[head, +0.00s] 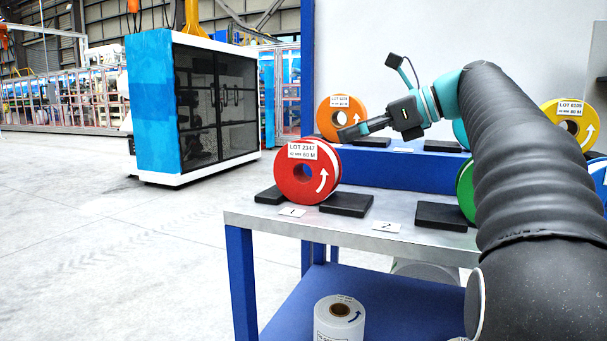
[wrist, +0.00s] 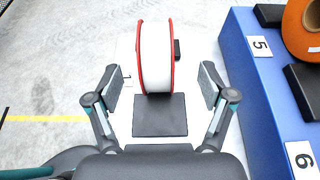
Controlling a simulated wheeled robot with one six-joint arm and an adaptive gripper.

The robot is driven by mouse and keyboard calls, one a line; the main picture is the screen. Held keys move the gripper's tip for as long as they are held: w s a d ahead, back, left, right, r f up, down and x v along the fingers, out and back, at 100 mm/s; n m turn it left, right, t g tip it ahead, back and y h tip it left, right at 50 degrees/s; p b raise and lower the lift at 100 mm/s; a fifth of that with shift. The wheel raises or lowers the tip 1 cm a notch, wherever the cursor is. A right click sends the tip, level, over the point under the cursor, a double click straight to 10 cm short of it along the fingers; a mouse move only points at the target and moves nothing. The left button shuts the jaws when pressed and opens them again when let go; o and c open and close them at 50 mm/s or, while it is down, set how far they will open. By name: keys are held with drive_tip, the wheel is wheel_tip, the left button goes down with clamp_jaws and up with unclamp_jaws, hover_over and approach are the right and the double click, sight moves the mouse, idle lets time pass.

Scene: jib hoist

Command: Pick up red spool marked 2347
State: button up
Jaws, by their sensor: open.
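The red spool (head: 306,171) labelled LOT 2347 stands upright on edge at the left end of the metal table top, between two black pads by card 1. In the wrist view the red spool (wrist: 155,58) shows edge-on, with a white winding between two red flanges. My gripper (head: 355,130) is above and behind the spool's right side in the head view. In the wrist view my gripper (wrist: 160,88) is open, one finger to each side of the spool, and nothing is held. I cannot tell how far the fingertips are above the spool.
A green spool (head: 466,190) stands right, partly behind my arm. A white roll (head: 339,318) is on the lower shelf. Floor at left is clear.

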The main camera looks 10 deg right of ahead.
sight(324, 144)
drive_tip(key=b+x, duration=0.1)
drive_tip(key=x, duration=0.5)
drive_tip(key=shift+f, duration=0.1)
drive_tip(key=shift+a+r+b+x, duration=0.1)
drive_tip(key=shift+b+x, duration=0.15)
drive_tip(key=shift+x, duration=0.8)
drive_tip(key=shift+a+r+b+x, duration=0.1)
drive_tip(key=shift+b+x, duration=0.15)
drive_tip(key=shift+x, duration=0.75)
drive_tip(key=shift+a+r+b+x, duration=0.15)
drive_tip(key=shift+b+x, duration=0.1)
drive_tip(key=shift+x, duration=0.8)
drive_tip(key=shift+s+d, duration=0.1)
drive_tip(key=shift+s, duration=0.15)
drive_tip(key=c, duration=1.4)
